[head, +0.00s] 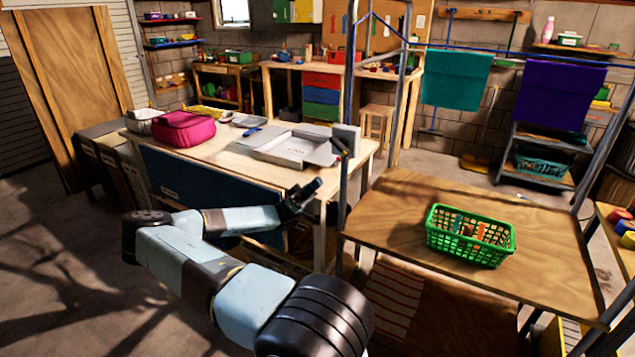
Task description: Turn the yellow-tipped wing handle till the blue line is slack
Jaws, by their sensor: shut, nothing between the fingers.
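The blue line (520,48) runs across the upper right from a grey metal frame (350,90) and looks nearly straight there. A teal cloth (455,80) and a purple cloth (560,92) hang over it. A small grey box (347,138) sits on the frame's near post. A dark lever-like part (339,148) shows at its lower left; it is too small to tell if this is the wing handle, and I cannot make out yellow tips. My gripper (316,186) is shut and empty, left of and below that part, apart from it, over the workbench's near right corner.
A pale-topped workbench (225,150) holds a pink bag (185,128) and a grey tray (290,147). A wooden table (400,215) with a green basket (470,235) stands right of my arm. The post rises between bench and table. Open floor lies at left.

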